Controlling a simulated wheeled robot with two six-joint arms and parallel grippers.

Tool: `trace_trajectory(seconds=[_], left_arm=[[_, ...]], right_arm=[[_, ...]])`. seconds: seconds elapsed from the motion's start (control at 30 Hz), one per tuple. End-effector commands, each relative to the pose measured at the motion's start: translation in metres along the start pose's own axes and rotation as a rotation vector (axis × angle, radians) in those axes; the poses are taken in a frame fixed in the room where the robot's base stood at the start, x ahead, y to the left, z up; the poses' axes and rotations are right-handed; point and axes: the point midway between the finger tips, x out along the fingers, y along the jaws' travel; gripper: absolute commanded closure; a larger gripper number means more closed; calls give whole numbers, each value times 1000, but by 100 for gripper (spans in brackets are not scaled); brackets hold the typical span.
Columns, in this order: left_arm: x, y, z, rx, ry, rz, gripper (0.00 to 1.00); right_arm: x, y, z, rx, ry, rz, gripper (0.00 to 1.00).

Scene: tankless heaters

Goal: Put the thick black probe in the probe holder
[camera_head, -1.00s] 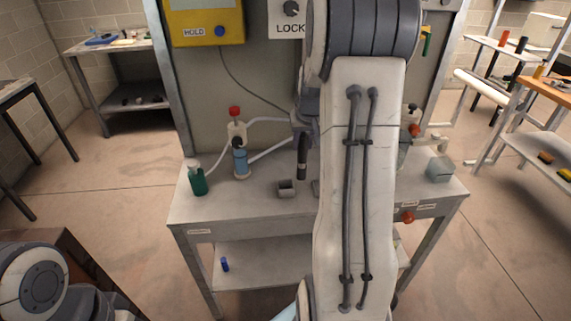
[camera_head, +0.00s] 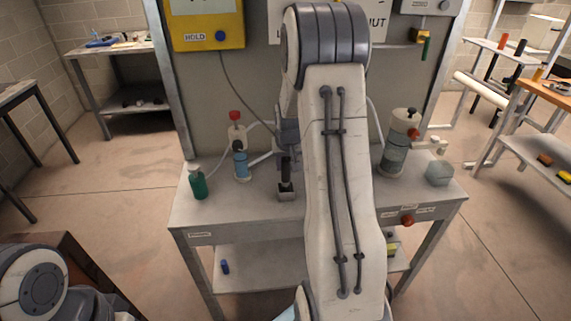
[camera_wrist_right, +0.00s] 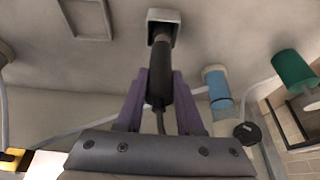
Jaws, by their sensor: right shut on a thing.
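The thick black probe (camera_head: 286,175) stands about upright on the bench, its lower end at the mouth of the probe holder (camera_head: 286,195), a small grey square block. In the right wrist view the probe (camera_wrist_right: 159,70) runs from between my fingers to the holder (camera_wrist_right: 175,16), and its tip appears within the square opening; how deep it sits is hidden. My right gripper (camera_wrist_right: 160,92) is shut on the probe near its cable end, with purple fingers on both sides. My right arm hides part of the bench in the head view. My left gripper is out of view.
A green bottle (camera_head: 197,181) and a blue-filled bottle (camera_head: 241,164) stand left of the holder. A clear canister (camera_head: 393,156) and a glass beaker (camera_head: 439,171) stand at the right. A yellow meter (camera_head: 206,22) hangs above. The front left bench top is clear.

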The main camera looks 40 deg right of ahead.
Motion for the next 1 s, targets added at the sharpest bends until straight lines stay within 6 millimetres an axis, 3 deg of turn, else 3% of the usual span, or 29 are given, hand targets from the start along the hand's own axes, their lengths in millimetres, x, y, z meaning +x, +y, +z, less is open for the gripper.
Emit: trace_trajectory(seconds=[0.03,0.07,0.13,0.57,1.0], left_arm=[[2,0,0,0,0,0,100],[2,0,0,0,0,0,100],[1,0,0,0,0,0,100],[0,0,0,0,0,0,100],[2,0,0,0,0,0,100]], right_arm=[[3,0,1,0,0,0,100],[3,0,1,0,0,0,60],[2,0,1,0,0,0,34],[-6,0,-1,0,2,0,34],[-93,0,-1,0,5,0,34]])
